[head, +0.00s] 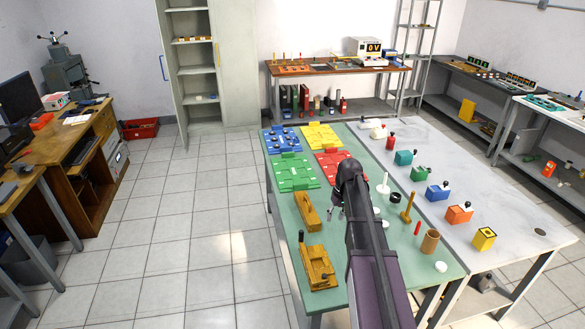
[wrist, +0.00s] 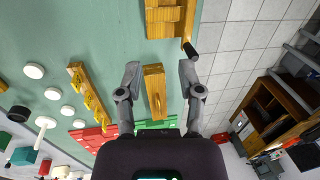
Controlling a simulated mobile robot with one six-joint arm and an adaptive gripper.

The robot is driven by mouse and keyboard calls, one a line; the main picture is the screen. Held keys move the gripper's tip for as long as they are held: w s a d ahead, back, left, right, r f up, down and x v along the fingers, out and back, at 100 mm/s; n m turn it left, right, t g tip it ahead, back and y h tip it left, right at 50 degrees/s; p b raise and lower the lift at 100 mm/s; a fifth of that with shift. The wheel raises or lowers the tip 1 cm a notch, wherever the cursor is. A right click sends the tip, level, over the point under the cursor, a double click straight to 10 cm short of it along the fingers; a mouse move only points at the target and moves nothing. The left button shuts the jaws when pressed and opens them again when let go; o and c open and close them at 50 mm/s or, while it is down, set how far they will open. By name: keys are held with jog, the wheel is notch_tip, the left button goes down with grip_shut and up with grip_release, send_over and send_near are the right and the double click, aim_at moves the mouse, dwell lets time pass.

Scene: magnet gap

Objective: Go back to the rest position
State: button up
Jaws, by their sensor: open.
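My gripper (wrist: 160,72) is open and empty, its two grey fingers spread and pointing down over the green table (wrist: 100,25). In the wrist view a wooden block (wrist: 155,95) with a slot lies between the fingers, with a visible gap on both sides. How high the gripper is above it I cannot tell. In the head view my gripper (head: 335,213) shows just right of the wooden block (head: 308,216), partly hidden by my dark arm, which reaches in from the bottom.
A second wooden block with a black knob (head: 318,268) lies nearer the front. Blue, yellow, green and red plates (head: 293,173) fill the table's far left. The tiled floor at left is clear.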

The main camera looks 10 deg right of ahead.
jog(key=s+a+h, duration=0.2)
jog(key=s+a, duration=1.3)
jog(key=s, duration=0.3)
jog(key=shift+f, duration=0.15)
